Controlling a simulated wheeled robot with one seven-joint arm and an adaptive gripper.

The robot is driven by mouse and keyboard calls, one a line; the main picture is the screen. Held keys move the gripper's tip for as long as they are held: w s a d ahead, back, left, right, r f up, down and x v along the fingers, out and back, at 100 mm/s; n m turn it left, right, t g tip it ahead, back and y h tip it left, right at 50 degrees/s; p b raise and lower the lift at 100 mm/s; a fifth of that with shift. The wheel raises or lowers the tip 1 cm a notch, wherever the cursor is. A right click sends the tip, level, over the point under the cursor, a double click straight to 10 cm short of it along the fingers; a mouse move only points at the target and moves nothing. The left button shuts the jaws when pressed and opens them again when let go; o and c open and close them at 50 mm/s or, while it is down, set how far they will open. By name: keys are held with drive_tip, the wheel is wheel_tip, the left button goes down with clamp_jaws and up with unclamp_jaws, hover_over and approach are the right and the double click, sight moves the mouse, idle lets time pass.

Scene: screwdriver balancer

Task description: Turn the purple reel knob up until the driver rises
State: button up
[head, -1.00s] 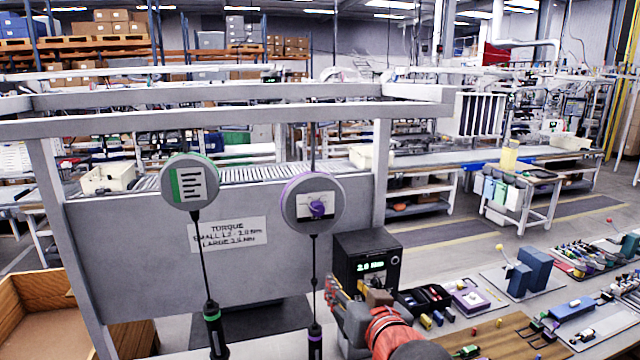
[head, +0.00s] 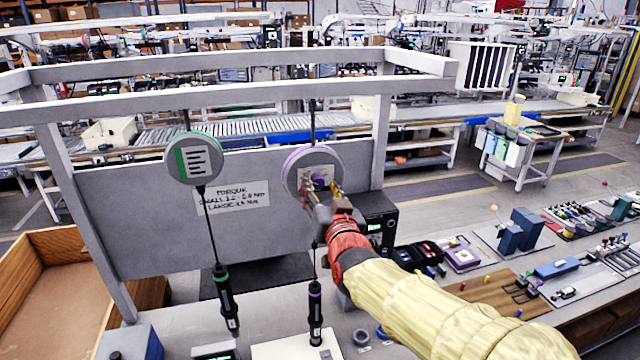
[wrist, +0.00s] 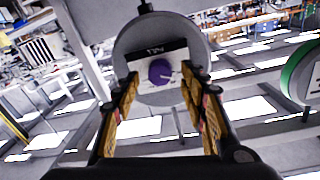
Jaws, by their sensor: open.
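The purple-rimmed reel (head: 304,160) hangs from the frame's top bar in the head view. Its purple knob (wrist: 161,71) is in the middle of the reel face in the wrist view, with a white label around it. My gripper (head: 325,192) is in front of the reel. In the wrist view its two fingers (wrist: 160,95) are apart, one on each side of the knob's line, and nothing is between them. I cannot tell whether they touch the reel. The purple-banded driver (head: 315,312) hangs upright below the reel on a cord, partly passing behind my arm.
A green-rimmed reel (head: 193,158) hangs to the left with a green-banded driver (head: 226,297) below it. A torque sign (head: 231,198) is on the grey back panel. A black display box (head: 378,221) stands right of my gripper.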

drive_tip(key=shift+w+a, duration=0.15)
drive_tip(key=shift+w, duration=0.4)
drive_tip(key=c, duration=0.3)
drive_tip(key=c, duration=0.8)
clamp_jaws()
